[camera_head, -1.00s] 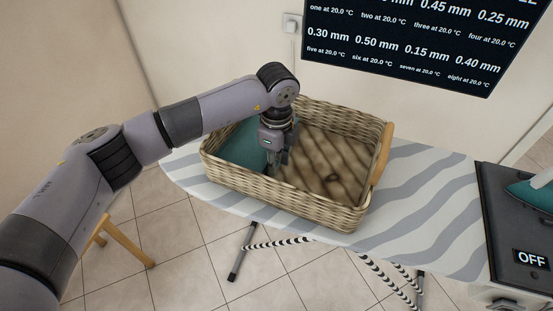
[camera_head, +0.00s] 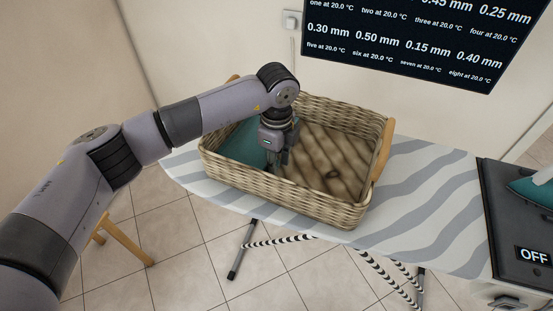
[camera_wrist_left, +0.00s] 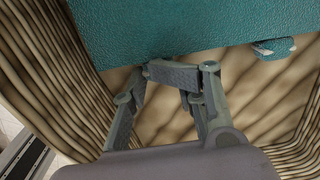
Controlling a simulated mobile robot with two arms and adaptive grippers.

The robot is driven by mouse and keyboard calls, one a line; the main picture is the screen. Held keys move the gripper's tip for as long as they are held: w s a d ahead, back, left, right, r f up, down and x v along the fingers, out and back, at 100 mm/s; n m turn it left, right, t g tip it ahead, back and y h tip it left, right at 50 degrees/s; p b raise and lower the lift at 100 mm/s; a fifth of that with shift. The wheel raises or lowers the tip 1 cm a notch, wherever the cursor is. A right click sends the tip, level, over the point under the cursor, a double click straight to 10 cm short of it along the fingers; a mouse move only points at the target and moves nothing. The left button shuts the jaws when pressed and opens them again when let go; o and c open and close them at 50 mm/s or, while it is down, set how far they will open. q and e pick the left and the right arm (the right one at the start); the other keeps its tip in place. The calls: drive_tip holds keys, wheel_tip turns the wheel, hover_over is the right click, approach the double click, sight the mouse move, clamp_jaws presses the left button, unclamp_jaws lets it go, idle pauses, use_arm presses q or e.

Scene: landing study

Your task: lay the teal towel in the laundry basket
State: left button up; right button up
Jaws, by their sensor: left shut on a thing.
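The teal towel (camera_head: 243,143) lies inside the left part of the wicker laundry basket (camera_head: 285,202), which stands on the ironing board. My left gripper (camera_head: 275,165) points down inside the basket, at the towel's right side. In the left wrist view, the gripper (camera_wrist_left: 172,75) is shut at the edge of the towel (camera_wrist_left: 180,28); its fingertips meet the cloth there. A small teal piece with a pale side shows right of the fingers; I cannot tell how it joins the towel. The basket's woven floor (camera_wrist_left: 250,105) lies below. My right gripper is not in view.
The striped ironing board (camera_head: 432,200) has free room right of the basket. A teal iron (camera_head: 535,190) rests on a dark unit marked OFF at the far right. A black display (camera_head: 410,40) hangs on the wall behind. The basket has a wooden handle (camera_head: 382,150) on its right end.

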use_arm(q)
drive_tip(key=shift+f, duration=0.25)
drive_tip(key=o, duration=1.4)
drive_tip(key=shift+r+p, duration=1.5)
drive_tip(key=shift+r, duration=1.25)
wheel_tip(320, 180, up, 16)
drive_tip(key=p, duration=0.8)
drive_tip(key=shift+r, duration=0.25)
